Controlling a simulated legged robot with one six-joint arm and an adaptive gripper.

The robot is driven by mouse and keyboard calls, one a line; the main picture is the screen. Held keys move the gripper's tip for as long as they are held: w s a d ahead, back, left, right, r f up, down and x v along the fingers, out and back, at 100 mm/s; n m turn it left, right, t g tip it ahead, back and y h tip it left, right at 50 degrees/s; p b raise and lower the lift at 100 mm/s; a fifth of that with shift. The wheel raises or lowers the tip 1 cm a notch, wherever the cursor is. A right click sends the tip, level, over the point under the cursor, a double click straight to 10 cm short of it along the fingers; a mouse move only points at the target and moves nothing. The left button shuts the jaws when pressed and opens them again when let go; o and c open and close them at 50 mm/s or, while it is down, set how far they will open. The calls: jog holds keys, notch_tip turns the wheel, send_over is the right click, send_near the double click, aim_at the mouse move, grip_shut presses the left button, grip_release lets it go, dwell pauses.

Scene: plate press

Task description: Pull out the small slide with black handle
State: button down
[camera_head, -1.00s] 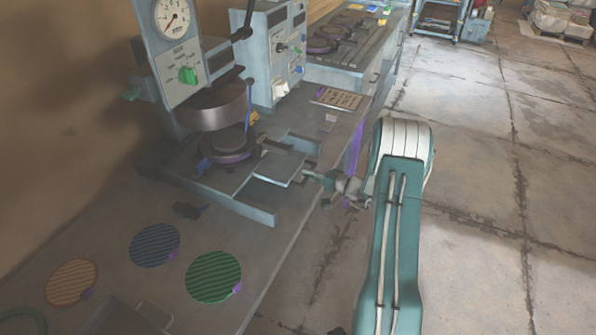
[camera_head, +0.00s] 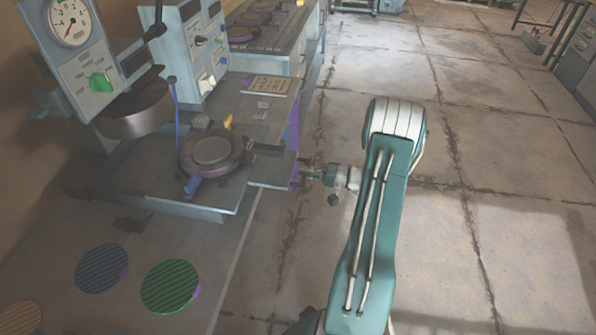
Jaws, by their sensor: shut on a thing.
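The small slide (camera_head: 268,174) is a flat grey plate sticking out to the right from beneath a round dark mould (camera_head: 212,153). The mould sits clear of the press head (camera_head: 136,112), to its right. My gripper (camera_head: 300,177) is at the slide's outer end, past the bench edge, and is shut on the slide's black handle. The handle is small and mostly hidden by the fingers. A separate dark handle (camera_head: 266,150) points right from the mould, behind the slide.
A gauge panel with a green knob (camera_head: 100,83) stands at the back left. Blue and green ribbed discs (camera_head: 170,286) lie on the bench at front left. A notice plate (camera_head: 266,85) lies on the bench behind. The floor to the right is open.

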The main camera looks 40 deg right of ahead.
jog(key=shift+a+f, duration=0.1)
jog(key=shift+f, duration=0.2)
jog(key=c, duration=0.7)
grip_release()
jog(key=shift+r, duration=0.1)
jog(key=v, duration=1.2)
jog(key=shift+w, duration=0.1)
